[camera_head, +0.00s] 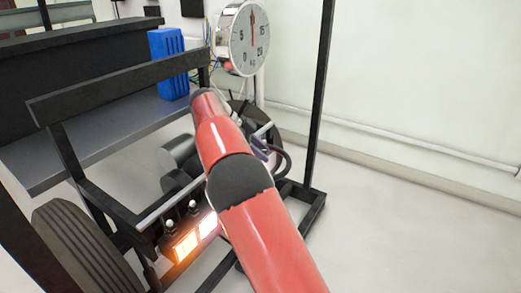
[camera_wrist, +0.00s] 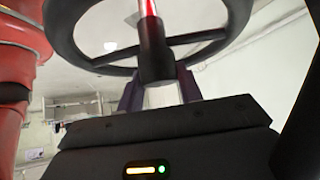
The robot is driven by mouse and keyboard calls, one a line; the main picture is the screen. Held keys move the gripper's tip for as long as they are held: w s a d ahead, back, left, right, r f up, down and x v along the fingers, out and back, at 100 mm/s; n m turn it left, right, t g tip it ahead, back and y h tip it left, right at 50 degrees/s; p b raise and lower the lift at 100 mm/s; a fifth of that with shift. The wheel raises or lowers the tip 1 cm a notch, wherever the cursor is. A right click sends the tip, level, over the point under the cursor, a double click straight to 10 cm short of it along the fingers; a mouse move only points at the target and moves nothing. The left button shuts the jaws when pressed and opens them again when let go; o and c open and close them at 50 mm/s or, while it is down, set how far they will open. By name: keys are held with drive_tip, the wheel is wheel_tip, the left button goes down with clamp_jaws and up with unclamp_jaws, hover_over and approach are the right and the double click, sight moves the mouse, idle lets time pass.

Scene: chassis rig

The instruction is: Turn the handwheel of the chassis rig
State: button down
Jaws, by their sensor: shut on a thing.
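The handwheel (camera_wrist: 66,45) is a black ring with thin spokes, and it fills the top of the wrist view. A dark upright post stands at its middle. My gripper (camera_wrist: 160,95) has its two dark purple fingers shut on a part of the handwheel, just below the ring in that view. A pale piece shows between the fingers. The exact contact is partly hidden. In the head view my red arm covers much of the rig, and my gripper (camera_head: 260,148) shows only in part beside a dark curved rim.
The black chassis frame (camera_head: 120,84) has a tyre (camera_head: 85,250) at the front left and lit orange lamps (camera_head: 184,247) below. A round dial gauge (camera_head: 250,38) and a blue canister (camera_head: 167,62) stand behind. Open floor (camera_head: 400,220) lies to the right.

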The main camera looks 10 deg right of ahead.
drive_tip(key=shift+f, duration=0.1)
drive_tip(key=c, duration=0.9)
unclamp_jaws()
drive_tip(key=shift+c, duration=0.2)
drive_tip(key=p+v, duration=0.1)
drive_tip(key=v, duration=0.4)
drive_tip(key=shift+a+r+p, duration=0.2)
drive_tip(key=shift+r+p, duration=0.1)
drive_tip(key=shift+v, duration=1.1)
